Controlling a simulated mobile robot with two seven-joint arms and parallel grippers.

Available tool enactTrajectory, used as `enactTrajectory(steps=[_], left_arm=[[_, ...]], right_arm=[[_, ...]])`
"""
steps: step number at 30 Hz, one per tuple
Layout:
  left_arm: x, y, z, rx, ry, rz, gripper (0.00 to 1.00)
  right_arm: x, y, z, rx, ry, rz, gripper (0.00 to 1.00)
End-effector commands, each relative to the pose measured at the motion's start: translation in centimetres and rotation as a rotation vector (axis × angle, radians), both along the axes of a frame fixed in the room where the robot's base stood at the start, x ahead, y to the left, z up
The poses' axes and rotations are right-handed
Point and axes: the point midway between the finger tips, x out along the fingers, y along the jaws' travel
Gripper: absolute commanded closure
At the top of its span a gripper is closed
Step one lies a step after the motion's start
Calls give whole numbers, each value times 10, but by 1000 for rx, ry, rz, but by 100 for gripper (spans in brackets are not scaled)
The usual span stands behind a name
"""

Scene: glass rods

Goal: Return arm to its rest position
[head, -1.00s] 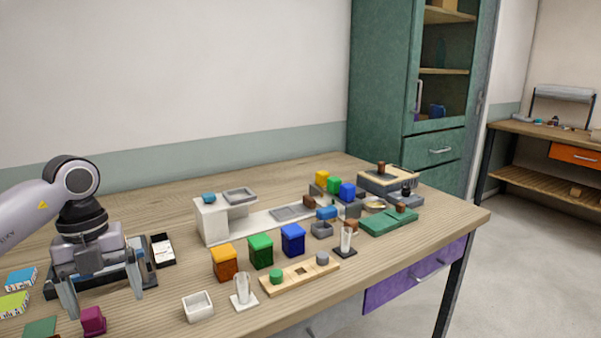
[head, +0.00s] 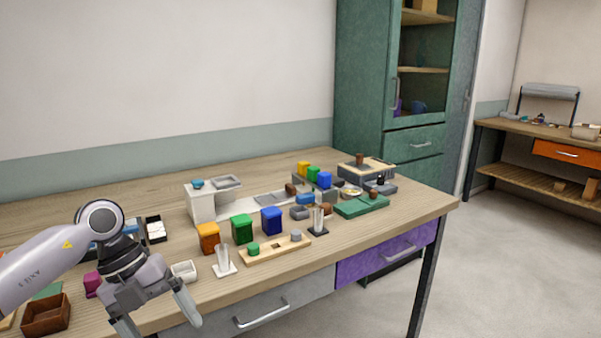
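My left gripper (head: 160,328) is in the head view at the lower left, in front of the table's front edge. Its two fingers point down and stand well apart, with nothing seen between them. Its arm comes in from the left edge. One glass rod stands upright in a white-based holder (head: 224,264) to the right of the gripper. Another glass rod stands in a dark-based holder (head: 318,222) farther right. My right gripper is not in view.
The wooden table (head: 290,273) holds orange (head: 208,238), green (head: 242,228) and blue (head: 271,220) bins. A brown box (head: 46,315) and a magenta block (head: 92,284) lie left of the gripper. A white dish (head: 184,271) is close behind it. Floor at right is clear.

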Motion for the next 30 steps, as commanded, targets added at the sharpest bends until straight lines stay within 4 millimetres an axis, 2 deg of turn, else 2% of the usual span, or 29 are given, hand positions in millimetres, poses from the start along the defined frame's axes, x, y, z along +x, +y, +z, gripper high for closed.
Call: enactTrajectory(steps=[1,4,6,9,12,15,19,23,26,30], left_arm=[[-9,-25,-10,-102,11,-35,9],[-24,-72,-19,-325,19,-77,9],[-35,-103,-19,-495,24,-81,9],[-48,-139,-14,-734,28,-48,9],[-56,-164,-3,-958,30,35,9],[-57,-177,7,-1159,32,166,9],[-50,-177,13,-1369,31,401,9],[-39,-161,4,-1506,35,695,9],[-33,-140,-16,-1553,44,951,9],[-35,-105,-63,-1525,72,1331,9]], right_arm=[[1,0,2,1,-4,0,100],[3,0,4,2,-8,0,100],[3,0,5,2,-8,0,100],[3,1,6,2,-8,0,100],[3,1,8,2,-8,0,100],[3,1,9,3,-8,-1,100],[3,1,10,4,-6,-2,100],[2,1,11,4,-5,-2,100],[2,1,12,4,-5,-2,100],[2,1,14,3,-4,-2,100]])
